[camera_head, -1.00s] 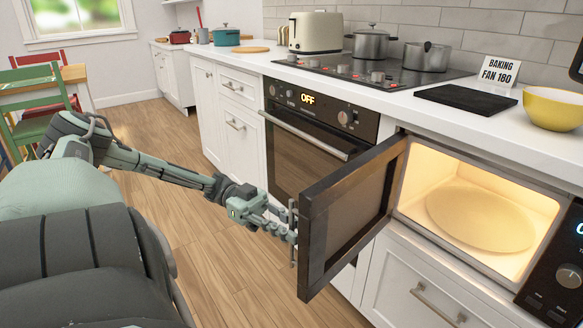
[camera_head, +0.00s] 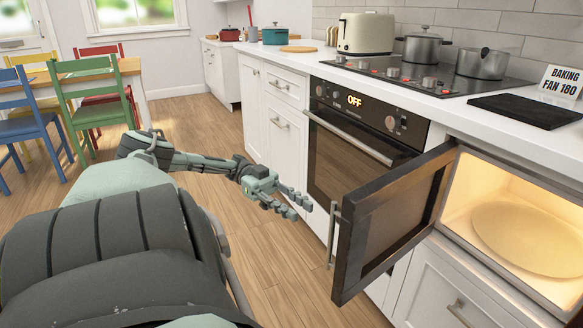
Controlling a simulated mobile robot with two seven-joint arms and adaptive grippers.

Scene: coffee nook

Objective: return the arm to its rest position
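My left arm reaches in from the left. My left gripper (camera_head: 297,207) is in front of the oven and left of the open microwave door, with a gap between its fingers and nothing held. It is apart from the door's handle (camera_head: 333,235). The microwave door (camera_head: 392,220) stands swung open toward me. The lit microwave interior (camera_head: 465,190) shows a round turntable (camera_head: 525,238) with nothing on it. My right gripper is not in view.
The oven (camera_head: 350,165) is shut, its display reading OFF. A black board (camera_head: 525,111) and a sign (camera_head: 563,81) are on the counter. Chairs (camera_head: 95,95) and a table are at left; the wood floor (camera_head: 215,125) between is clear.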

